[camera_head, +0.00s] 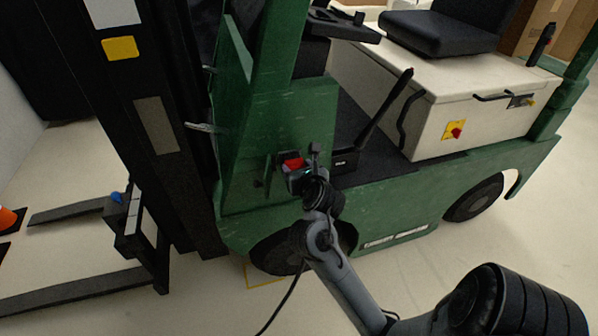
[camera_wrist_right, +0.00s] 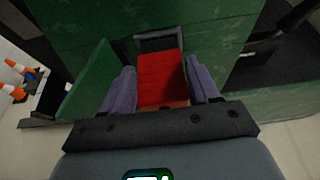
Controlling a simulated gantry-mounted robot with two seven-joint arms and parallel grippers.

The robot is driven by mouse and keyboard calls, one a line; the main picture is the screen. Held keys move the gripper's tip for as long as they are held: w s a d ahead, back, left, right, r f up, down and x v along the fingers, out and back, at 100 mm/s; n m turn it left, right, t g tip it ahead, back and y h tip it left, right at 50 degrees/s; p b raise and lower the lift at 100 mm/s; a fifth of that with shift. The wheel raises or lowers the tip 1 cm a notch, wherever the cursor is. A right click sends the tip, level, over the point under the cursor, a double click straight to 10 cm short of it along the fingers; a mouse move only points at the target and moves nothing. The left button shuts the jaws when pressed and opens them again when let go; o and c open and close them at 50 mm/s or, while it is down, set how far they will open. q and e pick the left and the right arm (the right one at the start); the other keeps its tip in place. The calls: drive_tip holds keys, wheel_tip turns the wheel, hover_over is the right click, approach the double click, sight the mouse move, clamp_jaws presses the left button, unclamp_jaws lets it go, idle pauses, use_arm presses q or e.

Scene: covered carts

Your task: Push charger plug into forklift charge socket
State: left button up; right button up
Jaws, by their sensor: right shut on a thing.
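The red charger plug (camera_wrist_right: 161,78) is between the two fingers of my right gripper (camera_wrist_right: 162,90), which is shut on it. The plug also shows in the head view (camera_head: 293,163). The grey-framed charge socket (camera_wrist_right: 158,40) is on the green forklift side (camera_wrist_right: 100,22), straight ahead of the plug. The plug's front end overlaps the socket's lower opening; I cannot tell how deep it sits. In the head view my right gripper (camera_head: 298,176) is close against the forklift (camera_head: 250,130). My left gripper is not in view.
A green flap (camera_wrist_right: 88,85) stands open left of the socket, close to the left finger. A black cable (camera_head: 287,300) hangs below my right arm. The forks (camera_head: 75,290) lie at the left, with an orange cone (camera_head: 8,218) beyond.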

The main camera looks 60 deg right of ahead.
drive_tip(key=shift+w+d+b, duration=0.35)
drive_tip(key=shift+w+d, duration=0.1)
drive_tip(key=shift+w, duration=0.05)
drive_tip(key=shift+w+d+b, duration=0.35)
drive_tip(key=shift+w+d, duration=0.05)
drive_tip(key=o, duration=1.3)
drive_tip(key=shift+o, duration=0.2)
drive_tip(key=shift+s+a+r+p, duration=0.3)
drive_tip(key=shift+p, duration=0.15)
drive_tip(key=p+v, duration=0.4)
drive_tip(key=v, duration=0.5)
drive_tip(key=shift+s+a, duration=0.3)
drive_tip(key=shift+a, duration=0.05)
